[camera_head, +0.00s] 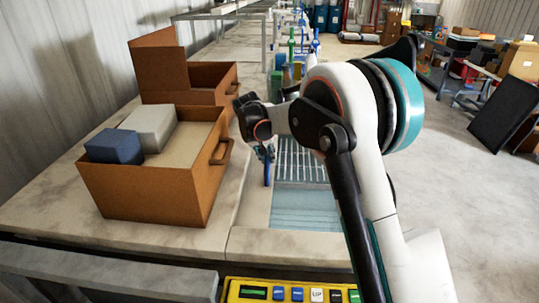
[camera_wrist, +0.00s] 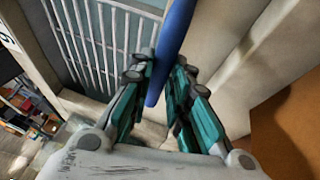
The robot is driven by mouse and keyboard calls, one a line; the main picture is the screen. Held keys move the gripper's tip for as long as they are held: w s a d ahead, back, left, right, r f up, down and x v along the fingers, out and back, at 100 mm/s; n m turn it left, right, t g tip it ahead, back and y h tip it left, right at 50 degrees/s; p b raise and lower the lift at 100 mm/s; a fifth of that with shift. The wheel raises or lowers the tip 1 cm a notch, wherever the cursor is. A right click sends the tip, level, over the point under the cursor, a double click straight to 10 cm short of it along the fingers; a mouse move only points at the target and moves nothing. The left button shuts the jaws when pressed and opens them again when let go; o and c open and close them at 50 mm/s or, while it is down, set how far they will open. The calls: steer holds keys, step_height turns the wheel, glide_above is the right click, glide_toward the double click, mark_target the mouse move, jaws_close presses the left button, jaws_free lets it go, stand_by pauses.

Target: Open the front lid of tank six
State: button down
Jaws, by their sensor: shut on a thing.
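My gripper (camera_wrist: 160,85) is shut around a blue bar-shaped handle (camera_wrist: 173,42) in the wrist view. In the head view my gripper (camera_head: 265,150) is at the left edge of a sunken tank (camera_head: 305,222), with the blue handle (camera_head: 267,174) upright at its fingers. A white barred grate (camera_head: 300,160) lies across the far part of this tank; its bars (camera_wrist: 100,45) also show in the wrist view. The near part shows a pale blue surface. My arm hides the tank's right side. I cannot tell which tank number this is.
An open brown box (camera_head: 150,198) with grey and blue blocks stands left of the tank. Another brown box (camera_head: 205,78) is behind it. A yellow button panel (camera_head: 290,291) is at the near edge.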

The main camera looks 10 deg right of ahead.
steer(key=c, duration=1.5)
jaws_free()
steer(key=shift+r, duration=0.1)
steer(key=v, duration=1.1)
steer(key=shift+s+a+r, duration=0.1)
steer(key=shift+s+r, duration=0.1)
steer(key=shift+r, duration=0.15)
